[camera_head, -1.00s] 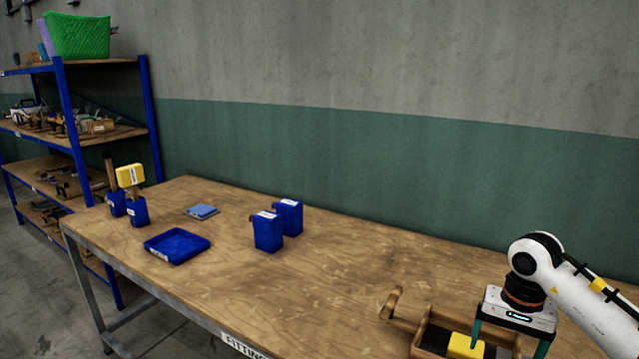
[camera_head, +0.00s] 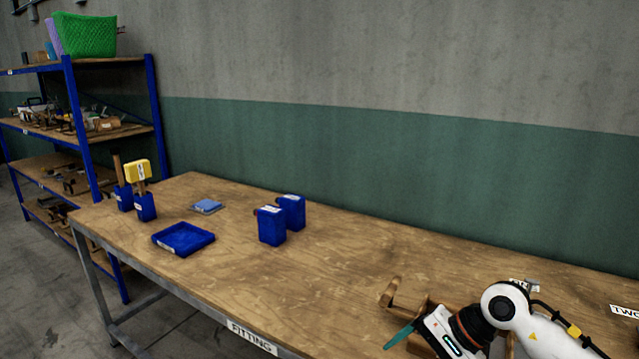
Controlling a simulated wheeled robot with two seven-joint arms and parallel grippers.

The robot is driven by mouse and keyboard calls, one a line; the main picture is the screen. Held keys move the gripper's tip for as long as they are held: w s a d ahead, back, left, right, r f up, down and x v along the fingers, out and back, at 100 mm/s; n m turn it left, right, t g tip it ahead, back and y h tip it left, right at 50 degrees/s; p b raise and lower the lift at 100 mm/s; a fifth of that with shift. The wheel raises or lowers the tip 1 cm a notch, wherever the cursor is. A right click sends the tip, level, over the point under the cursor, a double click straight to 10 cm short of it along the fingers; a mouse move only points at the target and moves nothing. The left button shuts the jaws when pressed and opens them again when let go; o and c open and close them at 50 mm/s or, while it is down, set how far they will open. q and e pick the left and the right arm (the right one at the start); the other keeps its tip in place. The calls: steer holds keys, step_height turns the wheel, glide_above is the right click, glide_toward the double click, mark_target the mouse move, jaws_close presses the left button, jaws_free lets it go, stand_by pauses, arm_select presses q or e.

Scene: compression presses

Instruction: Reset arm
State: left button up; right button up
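My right gripper (camera_head: 402,336) comes in from the right at the bottom of the head view. It is tilted, with one teal finger pointing left; the other finger is not visible, so its opening cannot be judged. It is in front of a wooden box-like press (camera_head: 427,305) with a wooden handle (camera_head: 389,292) on the wooden table (camera_head: 330,270). Most of the press is hidden behind my gripper and arm. My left gripper is not in view.
Two blue containers (camera_head: 272,226) stand mid-table. A blue tray (camera_head: 183,239), a light blue flat piece (camera_head: 207,206) and blue holders (camera_head: 146,207), one with a yellow-headed tool (camera_head: 138,171), are further left. A shelf (camera_head: 77,130) stands behind. The middle front of the table is clear.

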steer(key=s+a+r+m+y, duration=0.25)
steer(key=a+y, duration=0.35)
steer(key=a, duration=0.3)
step_height(320, 180, up, 9)
steer(key=a+m+t+y, duration=0.2)
steer(key=m+t+y, duration=0.3)
steer(key=m+t, duration=0.65)
steer(key=d+f+n+t+h, duration=0.1)
steer(key=d+f+n+h, duration=0.4)
steer(key=n, duration=0.7)
steer(key=s+d+f+n+t+h, duration=0.1)
steer(key=d+f+n+h, duration=0.35)
steer(key=n, duration=0.75)
steer(key=d+f+n+t+h, duration=0.25)
steer(key=d+n+h, duration=0.25)
steer(key=n+h, duration=0.55)
steer(key=s+f+m+g+y, duration=0.1)
steer(key=s+f+m+g, duration=0.4)
steer(key=s+f+g, duration=0.45)
steer(key=s+f+m+g+y, duration=0.1)
steer(key=s+f+m+g, duration=0.5)
steer(key=s, duration=0.7)
step_height(320, 180, down, 26)
steer(key=s, duration=0.1)
steer(key=s+d+f+n, duration=0.1)
steer(key=s+d+f, duration=0.2)
steer(key=s+f, duration=1.3)
steer(key=shift+s+g, duration=0.15)
steer(key=shift+g, duration=0.3)
